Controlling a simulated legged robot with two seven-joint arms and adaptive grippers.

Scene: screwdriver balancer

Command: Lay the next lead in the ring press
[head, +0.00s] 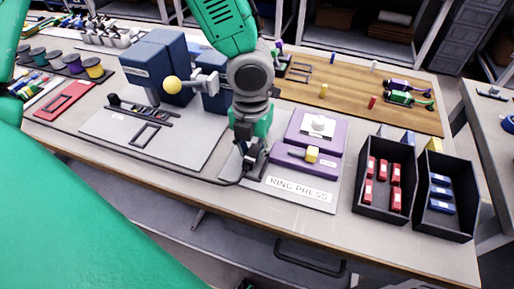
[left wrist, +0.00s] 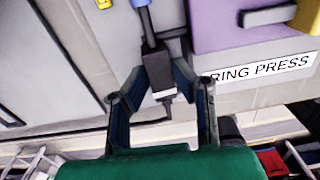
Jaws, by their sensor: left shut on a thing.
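The ring press (head: 312,143) is a purple block with a pale top and a yellow knob (head: 312,153). It stands on a grey plate (head: 335,195) labelled RING PRESS, and its edge also shows in the left wrist view (left wrist: 225,35). My left gripper (head: 254,160) is just left of the press, low over the plate. In the left wrist view, its fingers (left wrist: 160,95) are shut on a dark lead (left wrist: 157,79). The lead's thin dark upper part runs up to a blue piece (left wrist: 141,4). The gripper hides most of the lead in the head view. My right gripper is not seen.
Black bins with red pieces (head: 358,210) and blue pieces (head: 472,228) stand to the right. A wooden board (head: 350,100) lies behind the press. A blue machine (head: 150,65) with a yellow ball (head: 172,85) stands to the left, beside a red tray (head: 63,102).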

